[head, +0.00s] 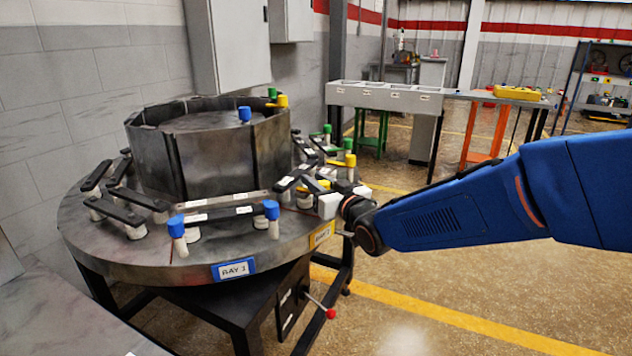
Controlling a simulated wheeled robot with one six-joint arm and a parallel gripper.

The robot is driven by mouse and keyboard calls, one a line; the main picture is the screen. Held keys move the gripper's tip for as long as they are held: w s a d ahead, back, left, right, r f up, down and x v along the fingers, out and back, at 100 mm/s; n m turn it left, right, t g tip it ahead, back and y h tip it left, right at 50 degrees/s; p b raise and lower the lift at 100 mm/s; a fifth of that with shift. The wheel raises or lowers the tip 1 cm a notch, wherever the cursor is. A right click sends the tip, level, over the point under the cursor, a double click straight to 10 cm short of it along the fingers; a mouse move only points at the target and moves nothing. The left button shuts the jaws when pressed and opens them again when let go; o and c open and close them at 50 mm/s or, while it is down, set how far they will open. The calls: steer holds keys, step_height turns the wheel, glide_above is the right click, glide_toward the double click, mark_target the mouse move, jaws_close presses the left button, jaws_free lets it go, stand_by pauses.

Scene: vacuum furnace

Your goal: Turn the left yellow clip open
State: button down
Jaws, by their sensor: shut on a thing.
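The left yellow clip (323,184) is at the near right rim of the round dark furnace table (125,250), above a yellow bay label (321,234). Only a bit of its yellow cap shows behind my gripper. My gripper (335,192), with pale fingers, reaches in from the right and is shut on this clip. The clip's exact angle is hidden by the fingers. Another yellow-capped clip (350,160) stands upright just behind and to the right, apart from the fingers.
Two blue-capped clips (177,226) (271,209) stand on the front rim above the BAY 1 label (234,268). Green-capped clips (348,143) stand behind the yellow ones. Dark bars lie around the ring wall (205,155). A red-knobbed lever (330,313) sticks out below.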

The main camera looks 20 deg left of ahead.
steer(key=shift+m+t+h, duration=0.5)
steer(key=shift+t, duration=0.1)
steer(key=shift+w+d+m+t+h, duration=0.15)
steer(key=shift+d+m+t+h, duration=0.05)
steer(key=shift+m+t+h, duration=0.55)
steer(key=shift+w+d+m+t+h, duration=0.15)
steer(key=shift+m+t+h, duration=0.4)
steer(key=shift+h, duration=0.35)
steer(key=shift+w+d+m+t+h, duration=0.15)
steer(key=shift+d+m+t+h, duration=0.05)
steer(key=shift+m+t+h, duration=0.55)
steer(key=shift+w+d+m+t+h, duration=0.1)
steer(key=shift+d+m+t+h, duration=0.2)
steer(key=shift+m+h, duration=0.85)
steer(key=shift+w+d+m+t+h, duration=0.1)
steer(key=shift+d+m+t+h, duration=0.4)
steer(key=shift+h, duration=1.15)
steer(key=shift+w+d+m+t+h, duration=0.1)
steer(key=shift+m+h, duration=1)
steer(key=shift+h, duration=0.3)
steer(key=c, duration=1.5)
jaws_free()
steer(key=shift+o, duration=0.2)
step_height(320, 180, up, 10)
